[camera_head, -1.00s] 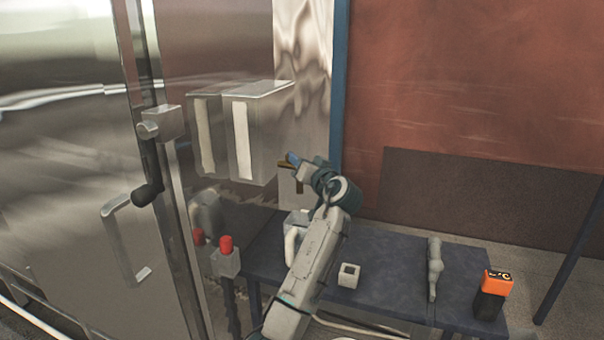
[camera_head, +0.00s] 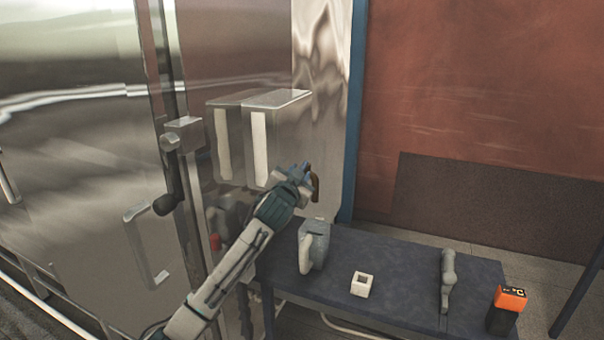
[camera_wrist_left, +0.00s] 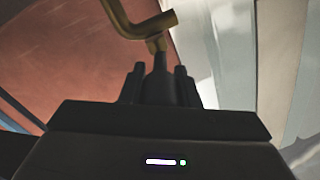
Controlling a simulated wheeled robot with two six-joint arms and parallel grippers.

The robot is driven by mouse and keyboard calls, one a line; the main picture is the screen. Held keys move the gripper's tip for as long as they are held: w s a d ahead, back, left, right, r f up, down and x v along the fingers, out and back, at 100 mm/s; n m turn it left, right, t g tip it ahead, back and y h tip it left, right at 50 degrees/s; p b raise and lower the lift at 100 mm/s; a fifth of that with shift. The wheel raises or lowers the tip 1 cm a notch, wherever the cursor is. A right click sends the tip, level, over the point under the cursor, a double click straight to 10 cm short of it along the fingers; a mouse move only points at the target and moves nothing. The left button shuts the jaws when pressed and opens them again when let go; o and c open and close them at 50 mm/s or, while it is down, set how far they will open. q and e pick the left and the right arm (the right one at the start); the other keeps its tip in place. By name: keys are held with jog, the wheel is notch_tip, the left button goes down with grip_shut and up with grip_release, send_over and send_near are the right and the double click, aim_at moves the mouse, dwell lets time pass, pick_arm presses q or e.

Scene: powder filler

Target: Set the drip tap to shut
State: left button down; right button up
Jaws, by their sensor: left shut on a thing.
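The drip tap (camera_head: 315,186) is a small brass tap on the steel cabinet's side, with a bit of blue at its top. It also shows in the left wrist view as a bent brass pipe (camera_wrist_left: 140,26) just beyond the fingers. My left gripper (camera_head: 302,178) is at the tap, its arm coming from the lower left. In the wrist view the gripper (camera_wrist_left: 159,82) is shut on a dark upright piece below the brass, seemingly the tap's handle. The gripper partly hides the handle, so its exact setting cannot be told. My right gripper is not in view.
A blue-grey table (camera_head: 405,275) below holds a grey jug-like container (camera_head: 315,245), a white square cup (camera_head: 361,284), a grey tool (camera_head: 447,280) and an orange-black device (camera_head: 508,308). The cabinet's door handle (camera_head: 140,240) and crank (camera_head: 170,190) stand left.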

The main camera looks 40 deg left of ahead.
pick_arm(q)
jog(key=shift+a+r+h, duration=0.1)
jog(key=shift+h, duration=0.2)
jog(key=c, duration=1.3)
grip_release()
jog(key=shift+o, duration=1)
jog(key=b+v, duration=0.4)
jog(key=v, duration=0.6)
jog(key=shift+s, duration=0.3)
